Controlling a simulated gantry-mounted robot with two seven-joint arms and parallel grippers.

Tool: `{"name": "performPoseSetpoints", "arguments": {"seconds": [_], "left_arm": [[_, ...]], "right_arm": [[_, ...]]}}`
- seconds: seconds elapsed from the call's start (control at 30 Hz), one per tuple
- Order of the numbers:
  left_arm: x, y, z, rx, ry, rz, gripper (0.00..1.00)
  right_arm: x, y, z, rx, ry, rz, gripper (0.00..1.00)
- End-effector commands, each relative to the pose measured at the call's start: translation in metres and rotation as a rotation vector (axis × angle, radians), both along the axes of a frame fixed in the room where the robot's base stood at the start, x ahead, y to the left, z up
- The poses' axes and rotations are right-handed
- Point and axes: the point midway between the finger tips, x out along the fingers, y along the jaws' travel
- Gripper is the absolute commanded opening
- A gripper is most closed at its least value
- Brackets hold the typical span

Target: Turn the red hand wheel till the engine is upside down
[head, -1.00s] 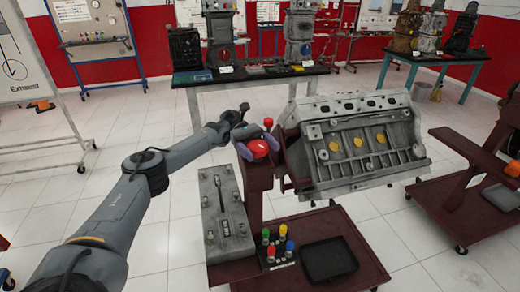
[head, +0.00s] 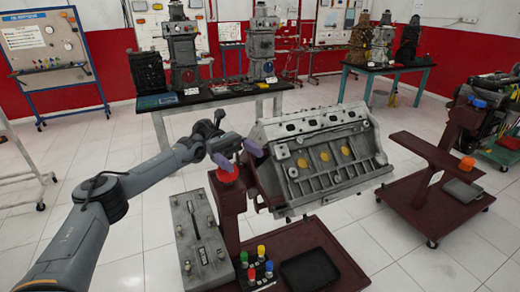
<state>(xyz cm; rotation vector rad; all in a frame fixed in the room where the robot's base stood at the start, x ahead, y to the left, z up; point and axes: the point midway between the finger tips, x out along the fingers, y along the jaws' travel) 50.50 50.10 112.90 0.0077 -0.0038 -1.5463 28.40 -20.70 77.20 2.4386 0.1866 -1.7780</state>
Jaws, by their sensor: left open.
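The grey engine block (head: 322,165) sits tilted on a dark red stand (head: 230,208), its side with several yellow discs facing me. The red hand wheel (head: 226,174) is at the left end of the stand's head. My left gripper (head: 238,156) is at the wheel's upper edge, its purple fingers apart, and partly hides it. I cannot tell whether the fingers touch the wheel. My right gripper is not in view.
Another red stand (head: 430,190) is at the right. A black table (head: 215,97) with engine parts is behind. Floor lies clear between them.

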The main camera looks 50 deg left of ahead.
Motion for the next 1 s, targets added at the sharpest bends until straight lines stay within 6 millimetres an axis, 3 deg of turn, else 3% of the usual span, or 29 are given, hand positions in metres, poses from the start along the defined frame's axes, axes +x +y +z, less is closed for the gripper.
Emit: {"name": "performPoseSetpoints", "arguments": {"seconds": [0.2,0.4,1.0], "left_arm": [[0.01,-0.034,0.023,0.003,0.002,0.001,0.94],[0.016,-0.053,0.034,0.004,0.004,0.004,0.94],[0.019,-0.061,0.037,0.003,-0.008,0.005,0.94]], "right_arm": [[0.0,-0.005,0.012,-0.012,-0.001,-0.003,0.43],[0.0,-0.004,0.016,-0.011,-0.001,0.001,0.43],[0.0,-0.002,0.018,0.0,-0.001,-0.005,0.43]]}}
